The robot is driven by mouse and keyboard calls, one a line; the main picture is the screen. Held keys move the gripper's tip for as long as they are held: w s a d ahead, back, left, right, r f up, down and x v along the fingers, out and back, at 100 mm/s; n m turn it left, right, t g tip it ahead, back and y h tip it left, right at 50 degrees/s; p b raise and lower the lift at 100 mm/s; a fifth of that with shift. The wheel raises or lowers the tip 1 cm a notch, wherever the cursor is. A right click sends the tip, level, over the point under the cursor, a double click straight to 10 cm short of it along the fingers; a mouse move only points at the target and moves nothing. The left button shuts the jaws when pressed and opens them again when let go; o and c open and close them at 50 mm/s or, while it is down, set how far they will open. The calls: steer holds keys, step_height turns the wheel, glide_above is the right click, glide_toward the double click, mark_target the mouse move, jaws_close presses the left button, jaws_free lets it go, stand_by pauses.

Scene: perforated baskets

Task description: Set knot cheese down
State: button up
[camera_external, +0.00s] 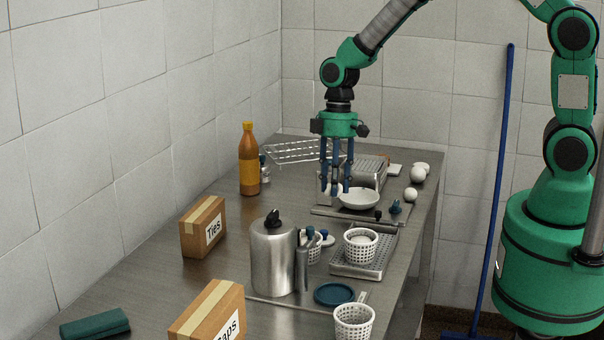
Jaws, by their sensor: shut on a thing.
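My gripper (335,188) points down over the steel table, just left of a white bowl (360,199). It is shut on a small white knot cheese (336,189), mostly hidden by the blue fingers. From this view I cannot tell whether the cheese touches anything below. Other white cheese balls lie at the right edge of the table, one at the back (418,174) and one nearer (410,195). A white perforated basket (361,251) on a grated steel tray (376,267) holds a white lump.
An orange bottle (249,168) stands left of my gripper, with a wire rack (300,151) behind. A steel canister (273,256), an empty-looking basket (354,322), a blue disc (334,294) and cardboard boxes (203,227) occupy the front. The table's centre left is clear.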

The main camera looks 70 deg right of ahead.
steer(key=a+f, duration=0.1)
steer(key=w+f, duration=0.1)
steer(key=f, duration=0.1)
steer(key=a+f, duration=0.1)
steer(key=f, duration=0.1)
steer(key=shift+w+a, duration=0.15)
steer(key=shift+a, duration=0.2)
steer(key=w, duration=0.5)
steer(key=w+f+b, duration=0.1)
steer(key=w, duration=0.4)
steer(key=w+a, duration=0.1)
steer(key=w, duration=0.5)
steer(key=shift+f, duration=0.25)
steer(key=shift+f, duration=0.1)
steer(key=shift+d+b+x, duration=0.15)
steer(key=shift+b+x, duration=0.15)
steer(key=shift+x, duration=0.55)
steer(key=shift+d+b+x, duration=0.2)
steer(key=shift+b+x, duration=0.1)
steer(key=shift+x, duration=0.5)
steer(key=shift+f, duration=0.25)
